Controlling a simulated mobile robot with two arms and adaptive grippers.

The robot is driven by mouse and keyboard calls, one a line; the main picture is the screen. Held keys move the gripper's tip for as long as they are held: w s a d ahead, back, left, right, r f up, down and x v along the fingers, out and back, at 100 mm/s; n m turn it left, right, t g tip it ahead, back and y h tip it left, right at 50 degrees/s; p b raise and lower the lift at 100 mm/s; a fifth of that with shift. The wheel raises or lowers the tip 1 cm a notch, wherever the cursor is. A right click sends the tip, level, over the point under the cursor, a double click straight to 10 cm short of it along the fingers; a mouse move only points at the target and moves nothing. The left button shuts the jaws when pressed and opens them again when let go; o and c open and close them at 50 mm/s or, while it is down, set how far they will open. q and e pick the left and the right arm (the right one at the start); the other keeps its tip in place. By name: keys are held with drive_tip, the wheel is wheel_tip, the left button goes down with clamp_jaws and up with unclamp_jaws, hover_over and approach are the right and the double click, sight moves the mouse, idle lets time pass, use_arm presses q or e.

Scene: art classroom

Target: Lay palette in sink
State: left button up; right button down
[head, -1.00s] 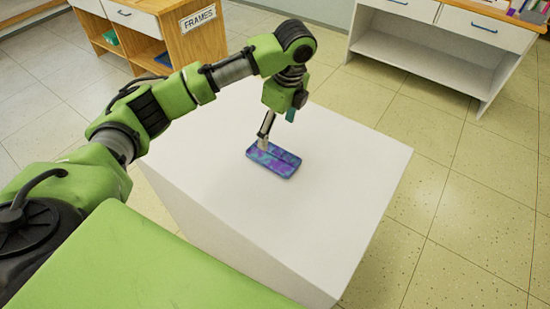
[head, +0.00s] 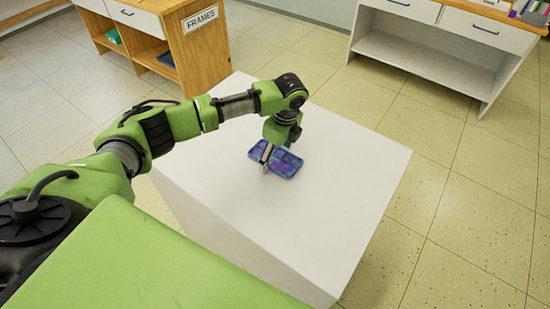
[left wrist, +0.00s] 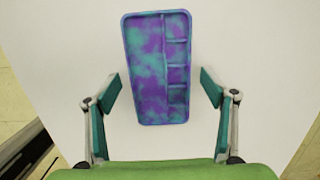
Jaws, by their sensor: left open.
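The palette (head: 284,162) is a small rectangular tray mottled purple and teal. It lies flat on the top of a white block-shaped stand (head: 330,190). In the left wrist view the palette (left wrist: 158,68) shows a long well on its left and several small compartments on its right. My left gripper (head: 270,160) is just above the palette's near left part. In the left wrist view my left gripper (left wrist: 161,90) is open, one finger on each side of the palette's lower half, with gaps on both sides. My right gripper is not in view. No sink is in view.
A wooden cabinet with a FRAMES sign (head: 199,20) stands at the back left. A white shelf unit with drawers (head: 430,60) stands at the back right. The rest of the stand's top is bare, and tiled floor (head: 450,190) lies clear around it.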

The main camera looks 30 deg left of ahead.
use_arm(q)
drive_tip(key=c, duration=1.3)
drive_tip(key=shift+r, duration=0.15)
